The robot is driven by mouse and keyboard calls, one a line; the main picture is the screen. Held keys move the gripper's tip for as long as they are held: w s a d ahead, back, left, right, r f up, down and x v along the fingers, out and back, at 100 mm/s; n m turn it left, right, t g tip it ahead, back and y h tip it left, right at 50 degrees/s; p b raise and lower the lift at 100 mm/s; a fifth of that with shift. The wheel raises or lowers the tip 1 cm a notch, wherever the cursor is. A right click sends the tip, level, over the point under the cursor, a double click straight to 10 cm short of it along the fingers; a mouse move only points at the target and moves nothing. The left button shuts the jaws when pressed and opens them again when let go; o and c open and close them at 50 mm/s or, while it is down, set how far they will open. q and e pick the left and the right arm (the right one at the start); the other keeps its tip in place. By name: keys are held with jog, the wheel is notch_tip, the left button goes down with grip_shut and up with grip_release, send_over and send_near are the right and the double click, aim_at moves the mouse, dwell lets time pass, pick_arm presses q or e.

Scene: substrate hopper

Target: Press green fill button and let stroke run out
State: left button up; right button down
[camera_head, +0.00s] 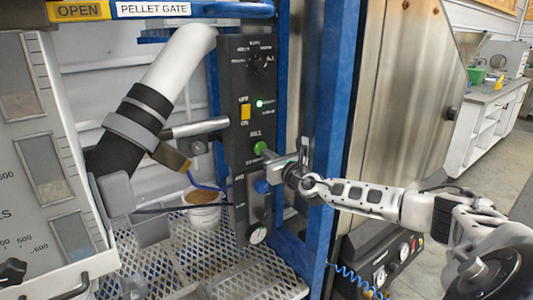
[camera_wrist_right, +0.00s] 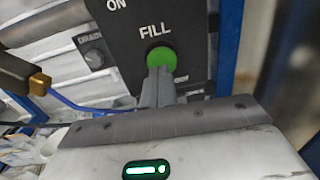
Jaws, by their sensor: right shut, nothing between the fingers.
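The green fill button (camera_head: 260,148) sits on a tall black control panel (camera_head: 240,175). In the right wrist view the button (camera_wrist_right: 161,57) shows below the word FILL. My right gripper (camera_head: 268,153) is shut and empty, its fingertips at the button from the right. In the right wrist view the shut fingertips (camera_wrist_right: 161,72) overlap the button's lower part. They look to be touching it, but I cannot tell how far it is pushed in. A small green light (camera_head: 260,103) glows higher on the panel. My left gripper is not in view.
A white bucket (camera_head: 204,218) with brown contents stands on the metal grating (camera_head: 190,262), left of the panel. A blue frame post (camera_head: 330,110) stands close to my right wrist.

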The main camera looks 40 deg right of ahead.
jog(key=shift+w, duration=0.55)
jog(key=shift+d, duration=0.1)
